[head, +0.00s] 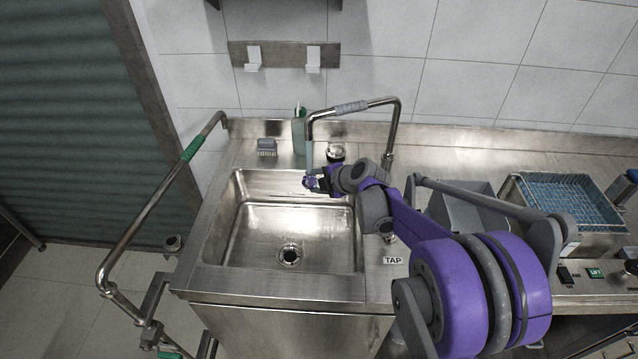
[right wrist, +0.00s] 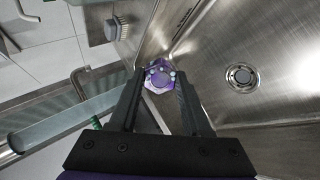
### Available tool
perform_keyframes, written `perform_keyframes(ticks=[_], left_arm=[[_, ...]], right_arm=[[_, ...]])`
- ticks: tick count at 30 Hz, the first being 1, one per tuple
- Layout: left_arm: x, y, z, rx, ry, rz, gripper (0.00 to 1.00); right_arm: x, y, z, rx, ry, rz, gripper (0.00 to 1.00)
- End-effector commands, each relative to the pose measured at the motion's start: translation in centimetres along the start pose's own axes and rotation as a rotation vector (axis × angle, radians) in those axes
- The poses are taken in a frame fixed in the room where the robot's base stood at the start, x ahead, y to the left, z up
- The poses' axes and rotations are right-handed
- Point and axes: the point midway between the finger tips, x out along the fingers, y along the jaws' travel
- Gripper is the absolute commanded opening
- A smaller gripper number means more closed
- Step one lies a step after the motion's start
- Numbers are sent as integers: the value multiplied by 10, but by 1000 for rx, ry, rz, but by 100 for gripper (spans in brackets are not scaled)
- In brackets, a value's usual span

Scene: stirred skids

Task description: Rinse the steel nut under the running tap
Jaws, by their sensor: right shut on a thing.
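The steel nut (right wrist: 159,76) sits between the fingertips of my right gripper (right wrist: 159,88) in the right wrist view, with a purplish tint and pale drops on its face. In the head view my right gripper (head: 318,182) holds the nut (head: 309,183) over the back of the sink (head: 225,225), below the tap spout (head: 308,132). A pale water stream (head: 309,157) comes down from the spout onto the nut. The stream also shows in the right wrist view (right wrist: 65,108), reaching toward the nut. My left gripper is out of view.
The sink drain (head: 290,255) is open and bare. A green soap bottle (head: 299,135) and a brush (head: 266,147) stand behind the sink. A label reading TAP (head: 393,260) is on the right rim. A blue mesh basket (head: 560,200) stands at the far right.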

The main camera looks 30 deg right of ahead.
Motion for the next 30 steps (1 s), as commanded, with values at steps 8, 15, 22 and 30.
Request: perform_keyframes(ticks=[8,15,22,30], left_arm=[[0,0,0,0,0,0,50],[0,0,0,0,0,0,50],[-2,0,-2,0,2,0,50],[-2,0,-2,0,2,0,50]], right_arm=[[1,1,0,0,0,0,0],[1,1,0,0,-1,0,0],[0,2,5,-1,-1,1,0],[0,1,7,-1,-1,1,0]])
